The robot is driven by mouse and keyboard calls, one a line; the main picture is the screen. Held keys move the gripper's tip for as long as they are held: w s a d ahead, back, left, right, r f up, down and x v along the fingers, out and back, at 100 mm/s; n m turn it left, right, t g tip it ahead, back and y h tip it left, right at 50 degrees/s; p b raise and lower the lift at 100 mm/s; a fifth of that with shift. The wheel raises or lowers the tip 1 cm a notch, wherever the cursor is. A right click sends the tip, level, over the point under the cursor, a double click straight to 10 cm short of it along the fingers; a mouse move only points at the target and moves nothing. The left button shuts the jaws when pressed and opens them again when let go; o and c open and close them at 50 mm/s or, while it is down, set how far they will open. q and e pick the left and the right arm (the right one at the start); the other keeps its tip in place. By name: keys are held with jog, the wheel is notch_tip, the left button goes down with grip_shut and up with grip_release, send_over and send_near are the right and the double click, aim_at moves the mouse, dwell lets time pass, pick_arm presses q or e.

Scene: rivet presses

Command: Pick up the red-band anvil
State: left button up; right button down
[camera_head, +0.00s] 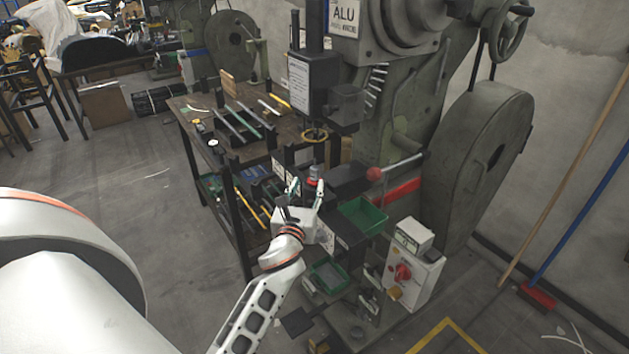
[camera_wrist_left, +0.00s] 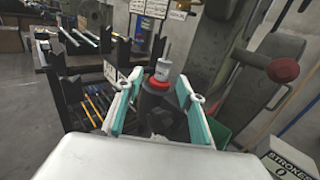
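The red-band anvil (camera_head: 314,178) is a small grey cylinder with a red band, standing upright on a dark part of the press. In the left wrist view its grey top and red band (camera_wrist_left: 159,83) show between the tips of my fingers. My left gripper (camera_head: 307,188) is open, its two teal-lined fingers (camera_wrist_left: 160,88) spread to either side of the anvil with visible gaps. I cannot tell how deep the anvil sits between them. No finger is seen touching it. My right gripper is not in view.
The press head with its dark block (camera_head: 312,84) hangs above. A red-knobbed lever (camera_head: 374,174) and a green bin (camera_head: 362,217) are to the right. A workbench (camera_head: 182,108) with tools is at left. A switch box (camera_head: 411,269) stands at lower right.

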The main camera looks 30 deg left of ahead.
aim_at(314, 175)
pick_arm(q)
jog(key=shift+w+a+r, duration=0.15)
jog(key=shift+w, duration=0.2)
jog(key=shift+x, duration=0.9)
jog(key=shift+d+f+x, duration=0.1)
jog(key=shift+d+x, duration=0.1)
jog(key=shift+x, duration=1.15)
jog(key=shift+d+f+x, duration=0.15)
jog(key=shift+x, duration=1.15)
jog(key=shift+w, duration=0.15)
grip_shut()
